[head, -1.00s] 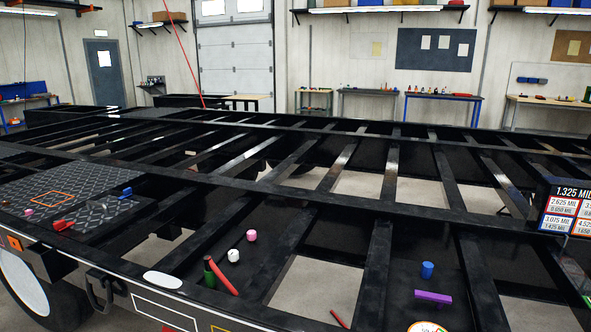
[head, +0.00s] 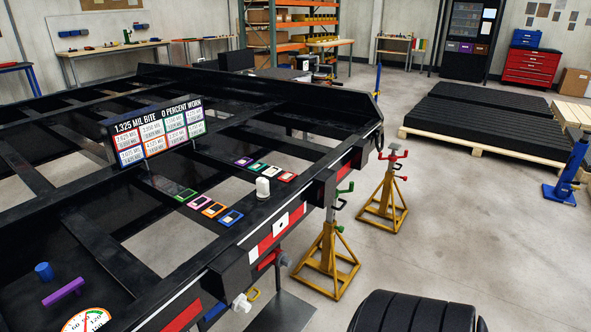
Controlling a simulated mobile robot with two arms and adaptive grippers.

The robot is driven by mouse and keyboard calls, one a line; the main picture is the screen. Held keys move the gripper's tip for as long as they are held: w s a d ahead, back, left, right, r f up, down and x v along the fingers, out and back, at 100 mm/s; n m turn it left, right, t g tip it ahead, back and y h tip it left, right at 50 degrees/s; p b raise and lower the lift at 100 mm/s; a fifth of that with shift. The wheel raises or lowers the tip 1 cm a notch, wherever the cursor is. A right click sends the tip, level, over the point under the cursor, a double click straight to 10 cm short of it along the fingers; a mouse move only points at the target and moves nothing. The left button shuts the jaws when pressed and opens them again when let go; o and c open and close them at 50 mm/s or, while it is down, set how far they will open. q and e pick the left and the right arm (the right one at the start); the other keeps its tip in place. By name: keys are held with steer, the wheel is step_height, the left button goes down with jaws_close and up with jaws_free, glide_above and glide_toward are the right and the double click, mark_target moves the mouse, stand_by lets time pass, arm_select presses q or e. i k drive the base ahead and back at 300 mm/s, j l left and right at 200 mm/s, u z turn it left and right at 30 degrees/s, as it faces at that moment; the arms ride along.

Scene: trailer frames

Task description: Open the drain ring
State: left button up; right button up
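I cannot clearly identify a drain ring. A small yellow loop (head: 254,295) shows below the trailer's side, close to a white fitting (head: 241,303). A red piece (head: 268,260) sits just above them under the frame rail. Their details are too small to make out. The black trailer frame (head: 215,268) fills the left and middle of the view. Neither of my grippers shows in the head view.
Two yellow jack stands (head: 328,262) (head: 385,205) stand on the floor beside the trailer. A black tire (head: 415,312) is at the bottom. A sign board (head: 155,133), colored cards and a white cylinder (head: 263,187) are on the frame.

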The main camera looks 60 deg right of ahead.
mark_target(248, 292)
steer(key=z, duration=1.55)
